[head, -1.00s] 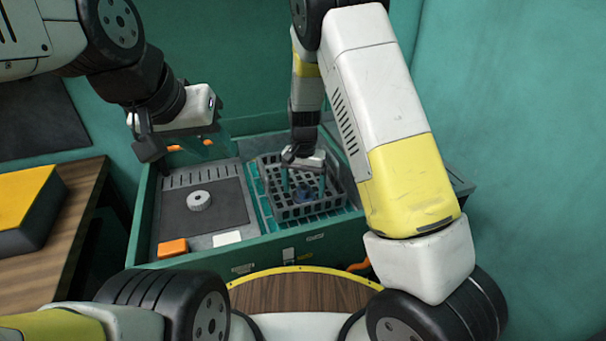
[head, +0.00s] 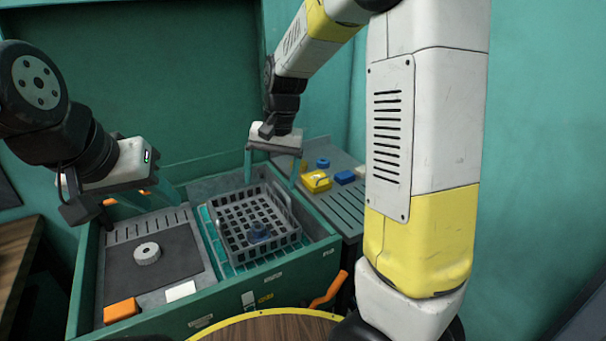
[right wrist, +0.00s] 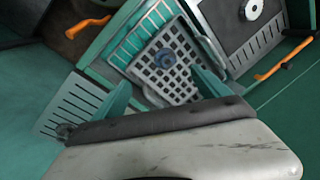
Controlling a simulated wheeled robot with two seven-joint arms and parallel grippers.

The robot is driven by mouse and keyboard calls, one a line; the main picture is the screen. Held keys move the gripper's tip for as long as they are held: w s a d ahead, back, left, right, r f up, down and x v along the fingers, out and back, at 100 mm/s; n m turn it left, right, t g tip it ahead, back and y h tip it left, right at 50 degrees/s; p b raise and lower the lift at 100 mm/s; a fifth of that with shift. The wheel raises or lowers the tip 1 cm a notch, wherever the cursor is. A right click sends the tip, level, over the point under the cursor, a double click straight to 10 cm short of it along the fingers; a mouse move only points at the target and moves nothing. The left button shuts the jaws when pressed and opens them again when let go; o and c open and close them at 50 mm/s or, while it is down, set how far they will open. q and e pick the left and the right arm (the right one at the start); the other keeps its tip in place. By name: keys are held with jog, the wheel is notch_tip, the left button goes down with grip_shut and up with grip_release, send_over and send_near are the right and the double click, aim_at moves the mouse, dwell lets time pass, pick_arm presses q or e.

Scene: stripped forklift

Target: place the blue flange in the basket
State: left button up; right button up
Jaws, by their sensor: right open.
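The blue flange (head: 258,231) lies inside the grey basket (head: 228,240), on its grid floor toward the near side. It also shows in the right wrist view (right wrist: 165,58), with nothing gripping it. My right gripper (head: 272,180) is open and empty above the far side of the basket, its teal fingers spread and apart from the flange. My left gripper (head: 147,196) hangs above the far part of the left tray, its teal fingers looking apart and empty.
A dark mat (head: 165,262) carries a pale round part (head: 147,253). An orange block (head: 121,311) and a white block (head: 181,291) lie in front. A right side shelf (head: 340,205) holds a yellow part (head: 316,181), a blue ring (head: 322,163) and blue blocks.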

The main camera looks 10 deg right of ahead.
jog(key=s+d+r+n+t, duration=0.1)
jog(key=s+d+r, duration=0.3)
jog(key=s, duration=0.5)
jog(key=s+d+r+n+t, duration=0.2)
jog(key=s+d+r+t, duration=0.2)
jog(key=s, duration=0.6)
jog(key=shift+d+r, duration=0.25)
jog(key=shift+r, duration=0.65)
jog(key=shift+d, duration=0.1)
